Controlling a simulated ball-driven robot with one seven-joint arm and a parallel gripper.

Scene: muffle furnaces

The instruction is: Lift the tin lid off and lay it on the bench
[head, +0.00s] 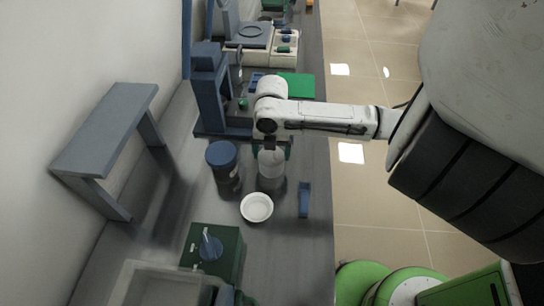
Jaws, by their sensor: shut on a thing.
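My gripper (270,146) points down over the middle of the grey bench, at the end of the white arm reaching in from the right. Its fingers are small and partly hidden by the wrist. It is shut on a pale round piece (271,163), which looks like the tin lid; I cannot tell its height above the bench. The gripper is apart from this container.
A dark jar with a blue top (222,156) stands close on the left. A blue upright block (304,200) stands to the right, near the bench edge. A dark green box (214,247) is below left. Bare bench (290,255) shows at the lower right.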

